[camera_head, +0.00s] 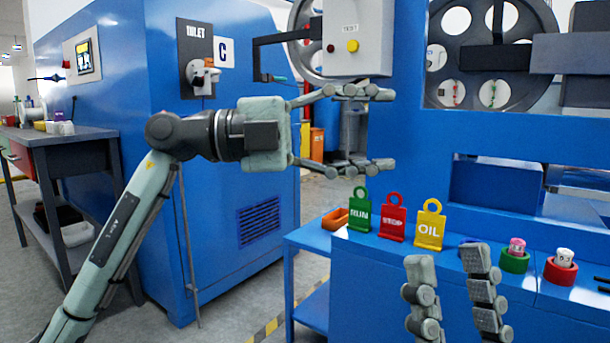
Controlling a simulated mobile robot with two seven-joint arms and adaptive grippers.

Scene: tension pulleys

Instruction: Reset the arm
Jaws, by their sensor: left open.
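My left arm reaches in from the lower left, and its gripper (383,130) points to the right. Its fingers are spread apart with nothing between them. It is in front of the blue machine, just below a grey control box (340,62) with a yellow button (352,46), a red button and a small label that seems to read RESET. My right gripper (448,262) shows at the bottom right with its fingers pointing up. The two visible fingers stand apart and hold nothing visible; its palm and arm are out of view.
Green RUN (359,214), red STOP (392,222) and yellow OIL (429,229) tags stand on a blue ledge. Green (515,261) and red (560,271) ring holders are to the right. A large wheel (493,50) is behind. A workbench (75,136) stands far left.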

